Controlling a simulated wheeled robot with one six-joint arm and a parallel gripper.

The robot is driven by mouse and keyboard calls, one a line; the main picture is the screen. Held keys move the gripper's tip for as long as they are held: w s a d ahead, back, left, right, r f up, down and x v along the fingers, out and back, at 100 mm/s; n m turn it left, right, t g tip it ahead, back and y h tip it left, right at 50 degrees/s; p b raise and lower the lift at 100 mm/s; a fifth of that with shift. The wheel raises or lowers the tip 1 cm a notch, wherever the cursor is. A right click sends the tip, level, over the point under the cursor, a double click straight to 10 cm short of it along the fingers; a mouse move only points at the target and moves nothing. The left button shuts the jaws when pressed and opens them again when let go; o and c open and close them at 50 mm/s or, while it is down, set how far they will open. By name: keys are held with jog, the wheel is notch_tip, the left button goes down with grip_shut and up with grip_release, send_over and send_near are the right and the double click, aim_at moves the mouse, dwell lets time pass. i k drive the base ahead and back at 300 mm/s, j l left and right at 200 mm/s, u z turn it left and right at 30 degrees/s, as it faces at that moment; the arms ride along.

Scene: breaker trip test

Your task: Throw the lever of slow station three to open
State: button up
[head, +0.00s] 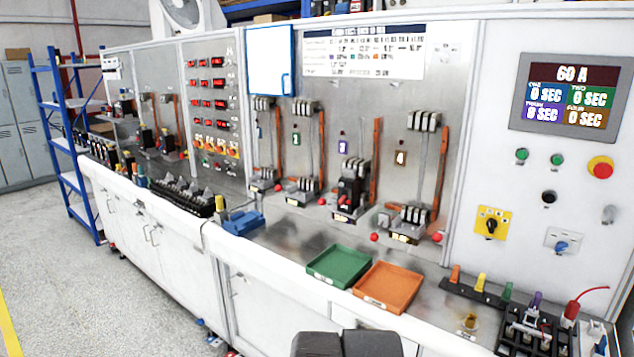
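Slow station three seems to be the bay with the purple tag (343,147), since the screen shows THREE on purple. An orange upright bar (375,162) stands right of the breaker. Two dark grey blocks at the bottom edge seem to be my gripper (343,341), well short of the bay; its fingertips are unclear.
The neighbouring bays have red knobs (322,201) and (437,237) close by. A green tray (339,266) and an orange tray (388,287) lie on the bench in front. Coloured plugs and a black fixture (535,330) stand at right. The screen (570,92) reads 60 A.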

aim_at(374, 236)
jog(key=i+l+u, duration=0.35)
jog(key=l, duration=0.35)
jog(key=i+l+u, duration=0.15)
jog(key=i+l, duration=0.1)
jog(key=l, duration=0.1)
